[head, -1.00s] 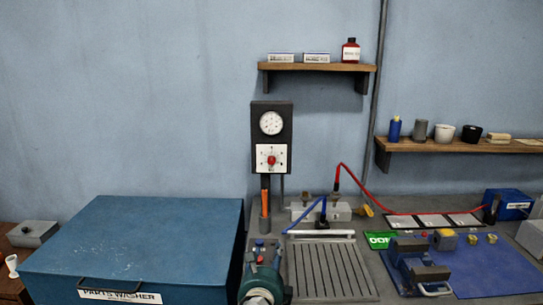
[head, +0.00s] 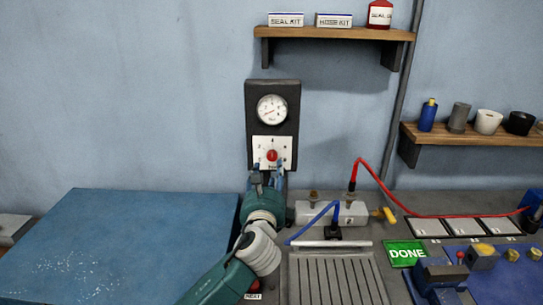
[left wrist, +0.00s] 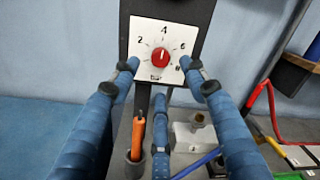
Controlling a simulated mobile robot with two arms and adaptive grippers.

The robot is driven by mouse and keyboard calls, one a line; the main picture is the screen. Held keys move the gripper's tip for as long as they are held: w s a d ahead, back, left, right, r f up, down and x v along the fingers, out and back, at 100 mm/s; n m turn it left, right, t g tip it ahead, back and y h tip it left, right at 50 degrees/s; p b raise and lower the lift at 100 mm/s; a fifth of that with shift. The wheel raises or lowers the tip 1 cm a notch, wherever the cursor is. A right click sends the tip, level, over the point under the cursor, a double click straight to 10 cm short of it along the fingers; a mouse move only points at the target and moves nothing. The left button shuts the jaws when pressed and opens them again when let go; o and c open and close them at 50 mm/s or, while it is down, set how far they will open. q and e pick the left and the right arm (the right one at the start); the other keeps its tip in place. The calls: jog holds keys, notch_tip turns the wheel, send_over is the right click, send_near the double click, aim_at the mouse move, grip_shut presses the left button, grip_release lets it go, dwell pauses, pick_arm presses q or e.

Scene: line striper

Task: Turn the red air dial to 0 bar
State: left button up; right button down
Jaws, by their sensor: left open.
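The red air dial (head: 272,155) sits on a white numbered plate (head: 259,146) on a dark wall panel, below a round gauge (head: 272,109). In the left wrist view the red dial (left wrist: 160,57) is near the top centre, with 2, 4 and 6 readable around it; its pale mark appears to point roughly up, toward 4. My left gripper (head: 268,174) is open just below the dial in the head view. In the left wrist view its blue fingers (left wrist: 160,80) are spread left, right and below the dial, with nothing between them. Contact with the plate cannot be told.
An orange-handled tool (left wrist: 138,135) stands in a holder below the panel. A grey block (head: 318,213) with blue and red hoses is at right. A large blue parts washer (head: 130,235) fills the left. Shelves (head: 335,34) hang above and right.

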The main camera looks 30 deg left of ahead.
aim_at(271, 157)
pick_arm(q)
jog(key=x, duration=0.3)
jog(key=shift+w+a+r+p, duration=0.15)
jog(key=shift+w+a+p, duration=0.15)
jog(key=shift+p, duration=0.1)
jog(key=x, duration=0.3)
jog(key=shift+w+a+f+p, duration=0.1)
jog(key=shift+w+f+p, duration=0.15)
jog(key=shift+w+p, duration=0.1)
jog(key=shift+w+a, duration=0.1)
jog(key=shift+w, duration=0.2)
jog(key=shift+c, duration=0.3)
jog(key=c, duration=0.9)
grip_shut()
pick_arm(e)
jog(key=shift+w+a+r, duration=0.2)
jog(key=shift+w+r, duration=0.15)
jog(key=shift+r, duration=0.2)
jog(key=shift+w+a+r, duration=0.15)
jog(key=shift+w+r, duration=0.15)
jog(key=shift+r, duration=0.2)
